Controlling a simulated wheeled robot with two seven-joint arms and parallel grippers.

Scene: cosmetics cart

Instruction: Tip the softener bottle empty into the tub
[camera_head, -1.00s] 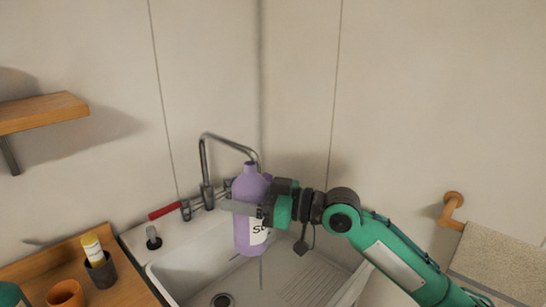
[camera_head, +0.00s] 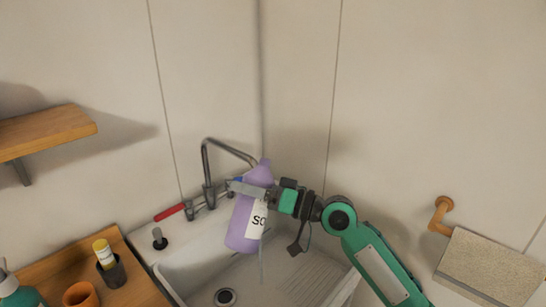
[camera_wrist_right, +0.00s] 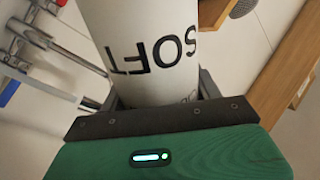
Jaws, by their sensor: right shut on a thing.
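The purple softener bottle (camera_head: 246,222) has a white label with black letters. My right gripper (camera_head: 252,192) is shut around its upper part and holds it in the air over the white sink tub (camera_head: 203,277). The bottle leans, neck up and to the right, base to the lower left. In the right wrist view the bottle's white label (camera_wrist_right: 150,45) shows upside-down letters between the two fingers. My left gripper is not in view.
A metal tap (camera_head: 206,165) stands close behind the bottle. A red-handled thing (camera_head: 170,212) and a dark stopper (camera_head: 159,240) are on the rim. A wooden counter (camera_head: 130,285) at left holds an orange cup (camera_head: 81,296) and a dark cup (camera_head: 111,272). A towel (camera_head: 492,268) hangs at right.

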